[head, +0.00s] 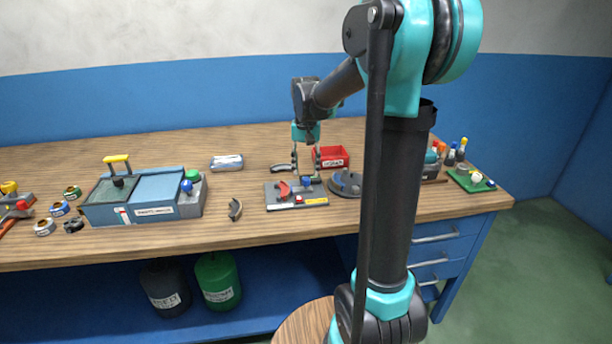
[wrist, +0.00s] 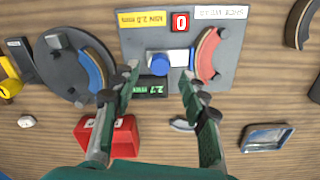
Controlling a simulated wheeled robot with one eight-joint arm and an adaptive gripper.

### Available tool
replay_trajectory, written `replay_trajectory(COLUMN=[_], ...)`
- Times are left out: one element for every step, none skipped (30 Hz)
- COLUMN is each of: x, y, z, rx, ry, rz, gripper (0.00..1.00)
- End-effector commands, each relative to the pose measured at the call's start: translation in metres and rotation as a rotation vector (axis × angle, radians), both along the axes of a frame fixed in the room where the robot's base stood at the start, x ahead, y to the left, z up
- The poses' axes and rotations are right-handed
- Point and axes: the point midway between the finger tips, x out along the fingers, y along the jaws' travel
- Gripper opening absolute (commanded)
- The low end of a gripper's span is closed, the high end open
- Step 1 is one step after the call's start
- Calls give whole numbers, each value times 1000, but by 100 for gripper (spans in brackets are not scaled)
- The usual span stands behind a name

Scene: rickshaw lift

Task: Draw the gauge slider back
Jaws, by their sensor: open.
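The gauge is a grey plate (head: 320,202) on the bench; the wrist view shows its plate (wrist: 140,38) with a yellow minimum label, a red 0 button and a display reading about 2.7. The slider has a blue knob (wrist: 159,64) on a pale metal bar (wrist: 180,58); the knob also shows in the head view (head: 306,182). A curved shoe with a red back (wrist: 206,54) lies on the plate right of the bar. My gripper (wrist: 158,86) is open, pointing down, its fingers either side of the display. Whether they touch anything cannot be told.
A round grey base with a blue-backed shoe (wrist: 64,64) stands close beside the plate. A red bin (head: 334,157) is near too. Loose shoes (head: 235,209) and a blue-grey tank (head: 150,210) lie left. Bare bench lies in front of the tank.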

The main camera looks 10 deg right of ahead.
Motion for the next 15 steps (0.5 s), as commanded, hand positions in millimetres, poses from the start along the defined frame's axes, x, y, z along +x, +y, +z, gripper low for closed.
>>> replay_trajectory(x=[0, 0, 0, 0, 0, 0, 0, 0, 0, 0, 0, 0, 0, 0, 0], y=[0, 0, 0, 0, 0, 0, 0, 0, 0, 0, 0, 0, 0, 0, 0], z=[-8, -12, -16, -19, -21, -24, -25, -27, -28, -29, -29, -29, -29, -29, -29], rx=[0, 0, 0, 0, 0, 0, 0, 0, 0, 0, 0, 0, 0, 0, 0], ry=[0, 0, 0, 0, 0, 0, 0, 0, 0, 0, 0, 0, 0, 0, 0], rz=[0, 0, 0, 0, 0, 0, 0, 0, 0, 0, 0, 0, 0, 0, 0], gripper=[44, 44, 44, 44, 44, 44, 44, 44, 44, 44, 44, 44, 44, 44, 44])
